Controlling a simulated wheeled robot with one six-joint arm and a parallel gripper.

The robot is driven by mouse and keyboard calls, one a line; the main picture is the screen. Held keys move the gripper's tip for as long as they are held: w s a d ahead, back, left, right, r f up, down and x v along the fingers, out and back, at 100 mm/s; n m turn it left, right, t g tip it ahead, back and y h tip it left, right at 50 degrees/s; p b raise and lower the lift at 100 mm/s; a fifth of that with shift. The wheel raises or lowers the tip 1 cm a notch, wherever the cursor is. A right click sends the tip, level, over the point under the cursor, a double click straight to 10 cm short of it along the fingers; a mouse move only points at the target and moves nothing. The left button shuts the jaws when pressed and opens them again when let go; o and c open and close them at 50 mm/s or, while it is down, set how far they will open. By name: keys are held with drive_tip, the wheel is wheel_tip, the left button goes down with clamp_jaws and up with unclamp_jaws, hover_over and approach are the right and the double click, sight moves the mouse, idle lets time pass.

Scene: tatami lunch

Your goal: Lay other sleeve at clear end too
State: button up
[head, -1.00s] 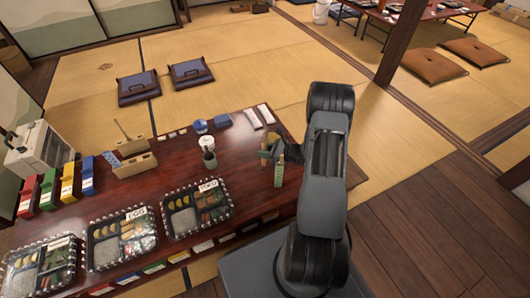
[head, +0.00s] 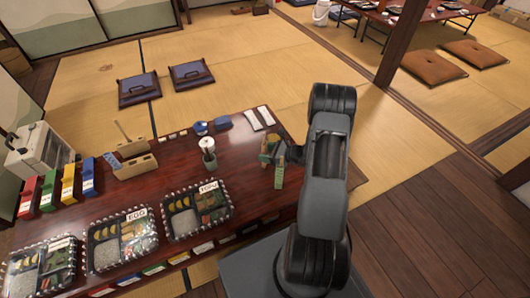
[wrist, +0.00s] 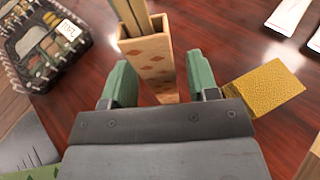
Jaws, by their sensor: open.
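Two flat white strips that look like the sleeves (head: 259,117) lie side by side near the table's far right corner. Parts of them show at the upper right edge of the wrist view (wrist: 291,14). My gripper (wrist: 161,80) is open, with green fingers well apart. A tan diamond-patterned holder (wrist: 152,62) with sticks in its top shows in the gap between the fingers, with space on both sides. I see no contact. In the head view my gripper (head: 271,150) is over the table's right part, nearer the front than the white strips.
A gold block (wrist: 262,88) sits beside the right finger. Lunch trays, including the tofu tray (head: 198,212), line the front of the dark red table (head: 235,170).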

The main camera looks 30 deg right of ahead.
drive_tip(key=p+v, duration=0.3)
drive_tip(key=v, duration=0.8)
drive_tip(key=shift+s, duration=0.15)
drive_tip(key=shift+d+r, duration=0.1)
drive_tip(key=s+a+r+n+g+h+p, duration=0.1)
drive_tip(key=a+r+n+g+p, duration=0.45)
drive_tip(key=r, duration=0.75)
drive_tip(key=s+a+r+n+g+p, duration=0.1)
drive_tip(key=a+r+n+g+p, duration=0.2)
drive_tip(key=a+r+n+p, duration=0.8)
drive_tip(key=s+r+n+h+p, duration=0.3)
drive_tip(key=r+p, duration=0.2)
drive_tip(key=r, duration=0.6)
drive_tip(key=s+a+r+n+t+h+p, duration=0.1)
drive_tip(key=s+r+n+h+p, duration=0.2)
drive_tip(key=r, duration=0.7)
drive_tip(key=s+a+r+n+h+p, duration=0.1)
drive_tip(key=s+r+n+h+p, duration=0.2)
drive_tip(key=r+p, duration=0.3)
wheel_tip(320, 180, up, 6)
drive_tip(key=shift+s+f+n+t+p, duration=0.25)
drive_tip(key=shift+n+t+p, duration=0.15)
drive_tip(key=shift+n, duration=0.35)
